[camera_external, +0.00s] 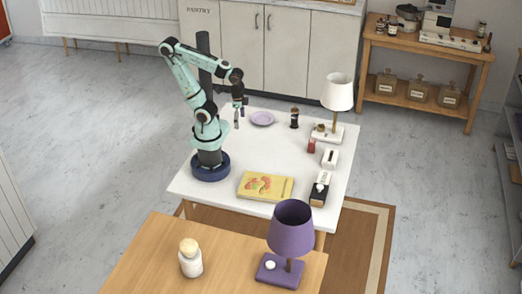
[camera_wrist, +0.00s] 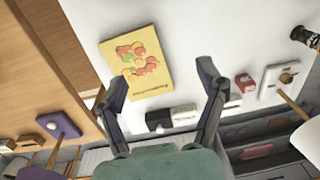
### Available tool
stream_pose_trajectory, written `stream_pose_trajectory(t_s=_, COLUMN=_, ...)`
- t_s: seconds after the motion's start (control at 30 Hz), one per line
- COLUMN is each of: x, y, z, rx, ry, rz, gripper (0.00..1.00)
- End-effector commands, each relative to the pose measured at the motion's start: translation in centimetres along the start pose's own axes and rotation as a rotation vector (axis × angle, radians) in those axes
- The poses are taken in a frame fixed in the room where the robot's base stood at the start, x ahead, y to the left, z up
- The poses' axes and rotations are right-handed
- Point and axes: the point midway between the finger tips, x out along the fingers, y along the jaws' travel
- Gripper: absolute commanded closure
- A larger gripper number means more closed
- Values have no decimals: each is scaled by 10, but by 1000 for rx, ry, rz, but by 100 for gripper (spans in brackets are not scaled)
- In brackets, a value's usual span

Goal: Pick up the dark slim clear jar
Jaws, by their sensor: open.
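The dark slim jar (camera_external: 294,117) stands upright on the white table, right of the purple plate. In the wrist view the jar (camera_wrist: 304,37) shows at the far right edge, partly cut off. My gripper (camera_external: 239,117) is raised above the table's back left part, left of the plate and apart from the jar. In the wrist view my gripper (camera_wrist: 161,72) has its two fingers spread wide with nothing held between them.
The table's middle is clear.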

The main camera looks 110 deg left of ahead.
Motion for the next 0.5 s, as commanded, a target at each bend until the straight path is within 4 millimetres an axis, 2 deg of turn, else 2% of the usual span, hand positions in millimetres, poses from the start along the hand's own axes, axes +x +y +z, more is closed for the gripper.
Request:
stream_pose_trajectory(t_s=0.17, x=-48, y=5, z=-77, rx=149, ry=242, rz=16, gripper=29)
stream_pose_trajectory(t_s=0.2, x=-58, y=1, z=-100, rx=161, ry=280, rz=14, gripper=29)
stream_pose_trajectory(t_s=0.27, x=-68, y=-12, z=-134, rx=158, ry=319, rz=6, gripper=29)
stream_pose_trajectory(t_s=0.3, x=-71, y=-23, z=-155, rx=150, ry=339, rz=-1, gripper=29)
stream_pose_trajectory(t_s=0.37, x=-72, y=-46, z=-186, rx=125, ry=361, rz=-14, gripper=29)
stream_pose_trajectory(t_s=0.4, x=-70, y=-66, z=-205, rx=100, ry=370, rz=-24, gripper=29)
stream_pose_trajectory(t_s=0.47, x=-60, y=-103, z=-232, rx=55, ry=374, rz=-39, gripper=29)
stream_pose_trajectory(t_s=0.5, x=-49, y=-133, z=-246, rx=16, ry=372, rz=-49, gripper=29)
